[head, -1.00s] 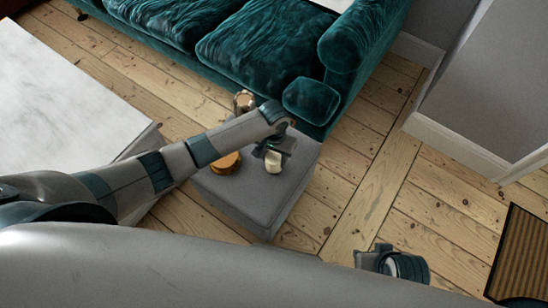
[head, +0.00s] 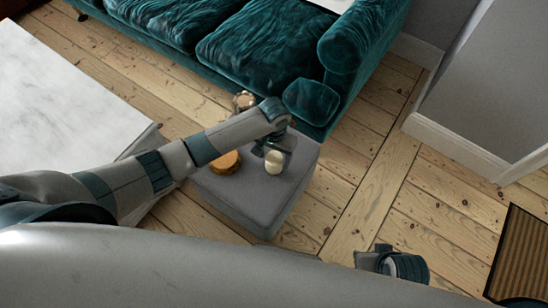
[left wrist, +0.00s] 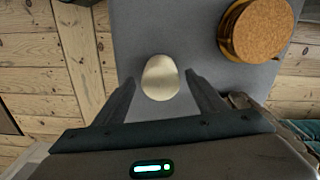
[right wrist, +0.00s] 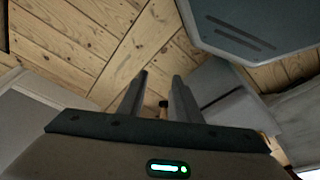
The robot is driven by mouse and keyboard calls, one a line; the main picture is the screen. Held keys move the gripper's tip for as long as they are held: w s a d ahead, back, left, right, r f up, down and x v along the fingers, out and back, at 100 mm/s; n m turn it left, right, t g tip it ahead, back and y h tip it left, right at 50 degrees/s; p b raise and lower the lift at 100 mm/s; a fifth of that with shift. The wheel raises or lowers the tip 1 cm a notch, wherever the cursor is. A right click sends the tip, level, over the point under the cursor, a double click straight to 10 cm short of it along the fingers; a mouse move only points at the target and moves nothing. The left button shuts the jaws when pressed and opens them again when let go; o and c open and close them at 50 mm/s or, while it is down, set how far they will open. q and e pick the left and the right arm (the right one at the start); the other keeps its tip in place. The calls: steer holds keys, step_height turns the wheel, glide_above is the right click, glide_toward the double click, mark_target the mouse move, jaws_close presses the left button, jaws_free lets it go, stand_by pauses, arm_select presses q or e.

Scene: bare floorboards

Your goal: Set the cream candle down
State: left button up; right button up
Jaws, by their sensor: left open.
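The cream candle (head: 274,161) stands on the grey ottoman (head: 262,205), near its middle right. In the left wrist view the candle (left wrist: 160,78) is a pale rounded shape between and just beyond the fingertips. My left gripper (left wrist: 160,88) is open around its near side, with a gap to each finger. In the head view my left gripper (head: 272,150) is just behind the candle. My right gripper (right wrist: 160,82) is away over the floor, its fingers apart with nothing between them; in the head view only part of it shows (head: 385,262).
An orange-brown round object with a cork-like top (head: 226,162) sits left of the candle on the ottoman. A brownish object (head: 244,101) is at the ottoman's far edge. A teal sofa (head: 265,50) stands behind, a white marble-topped table (head: 65,95) at left.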

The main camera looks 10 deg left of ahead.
mark_target(275, 160)
arm_select(q)
step_height(275, 160, up, 10)
steer(key=p, duration=0.1)
steer(key=shift+r+p, duration=0.2)
steer(key=shift+p, duration=0.15)
arm_select(e)
steer(key=x, duration=0.5)
steer(key=shift+s+d+f, duration=0.25)
arm_select(q)
steer(key=s+a+f, duration=0.1)
steer(key=s+f, duration=0.2)
steer(key=s, duration=0.3)
steer(key=s+a+f+t+h, duration=0.1)
steer(key=s+f, duration=0.3)
steer(key=s, duration=0.2)
steer(key=s+a+f+t+h, duration=0.1)
steer(key=s+a+f, duration=0.1)
steer(key=s, duration=0.4)
steer(key=shift+f, duration=0.65)
steer(key=s+a+f+y, duration=0.1)
steer(key=s+a, duration=0.6)
steer(key=shift+t+y, duration=0.3)
steer(key=shift+t, duration=0.1)
steer(key=shift+s, duration=0.1)
